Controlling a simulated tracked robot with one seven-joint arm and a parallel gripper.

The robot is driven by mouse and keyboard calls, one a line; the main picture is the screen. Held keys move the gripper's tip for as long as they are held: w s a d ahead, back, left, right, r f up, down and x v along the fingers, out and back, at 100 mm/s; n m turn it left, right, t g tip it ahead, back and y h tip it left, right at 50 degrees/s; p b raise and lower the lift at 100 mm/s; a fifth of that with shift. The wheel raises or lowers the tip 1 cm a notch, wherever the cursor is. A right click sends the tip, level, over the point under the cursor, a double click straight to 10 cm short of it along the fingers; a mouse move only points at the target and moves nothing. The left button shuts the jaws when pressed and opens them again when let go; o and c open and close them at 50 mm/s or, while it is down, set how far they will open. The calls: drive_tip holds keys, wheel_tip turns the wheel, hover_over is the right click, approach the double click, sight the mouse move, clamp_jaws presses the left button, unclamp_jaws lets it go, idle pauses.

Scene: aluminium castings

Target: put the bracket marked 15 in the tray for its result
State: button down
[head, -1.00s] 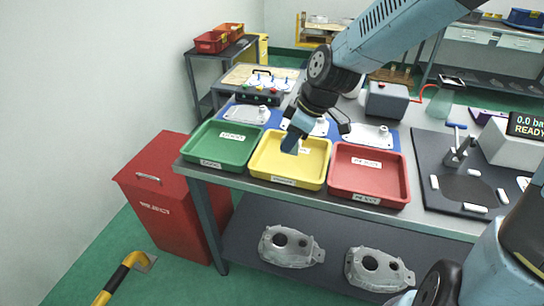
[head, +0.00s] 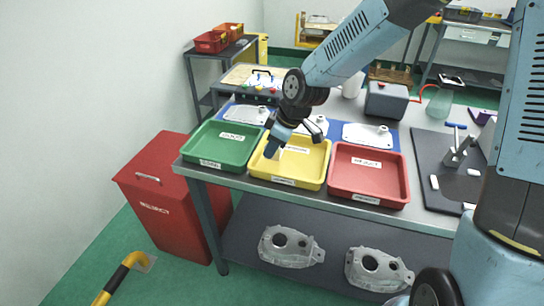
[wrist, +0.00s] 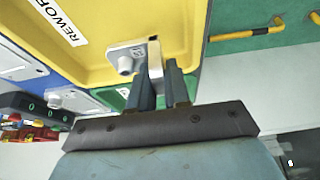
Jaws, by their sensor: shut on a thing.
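My gripper (head: 275,148) is low over the left part of the yellow tray (head: 312,183). In the wrist view my gripper (wrist: 160,88) is shut on a light grey bracket (wrist: 126,50) with a round boss. A small dark mark on the bracket is hard to read. The bracket overlaps the yellow tray (wrist: 105,20), whose label reads "REWO..." before it is cut off; I cannot tell whether they touch. In the head view the bracket is mostly hidden.
Light plates with bosses (head: 247,114) (head: 367,134) lie on blue mats behind the trays. A grey box (head: 386,100) stands behind them, a dark board (head: 432,165) at the right. Rough castings (head: 290,247) lie on the lower shelf. A red bin (head: 160,190) stands left.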

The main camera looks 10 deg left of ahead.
drive_tip(key=shift+w+a+f, duration=0.15)
drive_tip(key=shift+a+f, duration=0.1)
drive_tip(key=shift+f, duration=1.6)
drive_tip(key=shift+f, duration=0.15)
drive_tip(key=c, duration=1.1)
unclamp_jaws()
drive_tip(key=v, duration=1.2)
